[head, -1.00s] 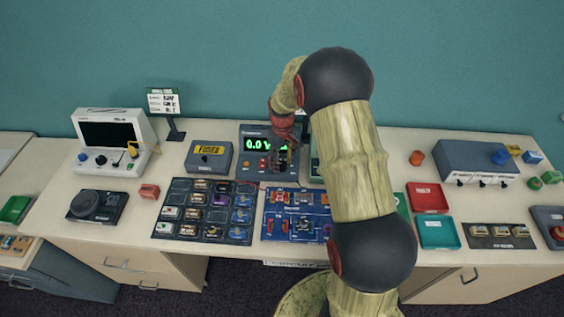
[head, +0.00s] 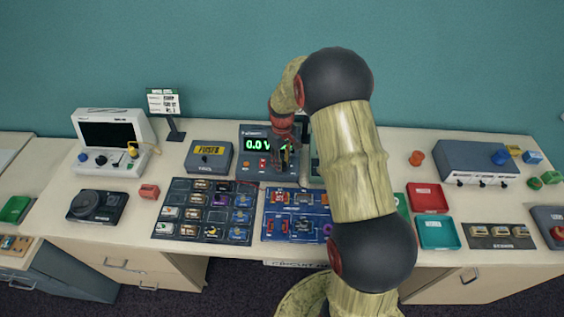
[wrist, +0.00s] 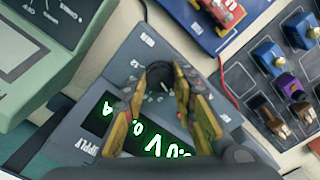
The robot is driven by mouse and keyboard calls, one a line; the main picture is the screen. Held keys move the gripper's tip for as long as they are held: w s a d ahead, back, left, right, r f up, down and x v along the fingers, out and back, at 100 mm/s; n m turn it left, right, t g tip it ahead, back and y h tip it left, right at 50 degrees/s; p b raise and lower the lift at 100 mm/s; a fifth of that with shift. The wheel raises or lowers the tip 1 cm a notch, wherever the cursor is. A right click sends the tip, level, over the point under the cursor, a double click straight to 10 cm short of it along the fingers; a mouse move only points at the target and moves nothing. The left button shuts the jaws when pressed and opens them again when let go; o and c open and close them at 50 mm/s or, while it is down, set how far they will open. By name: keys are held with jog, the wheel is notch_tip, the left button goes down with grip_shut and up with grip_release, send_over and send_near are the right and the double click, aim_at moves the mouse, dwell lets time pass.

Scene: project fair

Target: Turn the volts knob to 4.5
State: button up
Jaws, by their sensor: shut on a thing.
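The dark grey power supply (head: 248,174) stands at the back middle of the table. Its green display (head: 257,145) reads 0.0 V in the head view. In the wrist view, the black round knob (wrist: 160,72) is on its panel, with small scale marks around it. My gripper (wrist: 157,80) has one yellow-brown finger on each side of this knob and is shut on it. In the head view my gripper (head: 285,155) covers the knob and part of the panel. The fingers hide much of the scale, and I cannot read the knob's pointer.
A fuses box (head: 208,157) stands left of the supply. A board of parts (head: 205,236) and a blue circuit board (head: 297,198) lie in front. A green device (wrist: 38,58) sits close beside the supply. Red and teal trays (head: 437,234) are to the right.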

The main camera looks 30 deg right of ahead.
jog(key=m+p, duration=0.1)
jog(key=m, duration=0.4)
jog(key=shift+m, duration=0.3)
jog(key=m+p, duration=0.1)
jog(key=m, duration=0.4)
jog(key=shift+m, duration=0.4)
jog(key=o, duration=1.2)
jog(key=shift+c, duration=0.2)
notch_tip(320, 180, up, 12)
